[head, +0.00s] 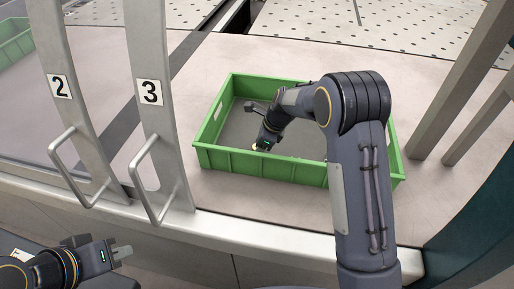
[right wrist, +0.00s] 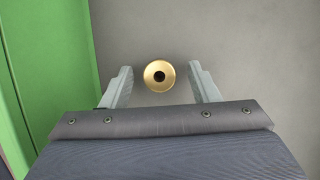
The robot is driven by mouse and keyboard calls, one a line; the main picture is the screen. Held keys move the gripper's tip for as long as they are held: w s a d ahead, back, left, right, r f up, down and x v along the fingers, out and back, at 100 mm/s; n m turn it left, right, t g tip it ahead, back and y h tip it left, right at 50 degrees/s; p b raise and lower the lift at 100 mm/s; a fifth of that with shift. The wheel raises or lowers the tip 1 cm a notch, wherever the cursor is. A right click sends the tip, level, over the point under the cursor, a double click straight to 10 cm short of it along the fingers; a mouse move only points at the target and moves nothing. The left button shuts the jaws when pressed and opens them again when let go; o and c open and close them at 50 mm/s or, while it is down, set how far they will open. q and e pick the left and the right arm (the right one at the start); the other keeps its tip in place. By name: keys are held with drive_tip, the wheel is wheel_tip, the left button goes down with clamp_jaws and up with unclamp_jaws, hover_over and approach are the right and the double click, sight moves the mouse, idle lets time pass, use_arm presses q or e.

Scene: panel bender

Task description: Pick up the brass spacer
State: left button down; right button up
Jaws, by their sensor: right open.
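The brass spacer (right wrist: 159,76) shows in the right wrist view as a round gold ring with a dark centre hole, on a grey floor. My right gripper (right wrist: 161,82) is open, with one finger on each side of the spacer and a visible gap on both sides. In the head view my right arm reaches down into a green crate (head: 255,165). The right fingertips are hidden there, and only a small yellow spot shows beside the gripper. My left gripper (head: 121,253) is at the lower left, outside the machine, away from the crate; its opening is unclear.
The crate's green wall (right wrist: 45,70) is close on the left in the right wrist view. Two metal frames with handles, marked 2 (head: 60,86) and 3 (head: 151,92), stand left of the crate. Grey posts (head: 460,85) stand to its right. Another green crate (head: 14,42) is far left.

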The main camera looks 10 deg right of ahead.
drive_tip(key=c, duration=1.1)
drive_tip(key=shift+r, duration=0.2)
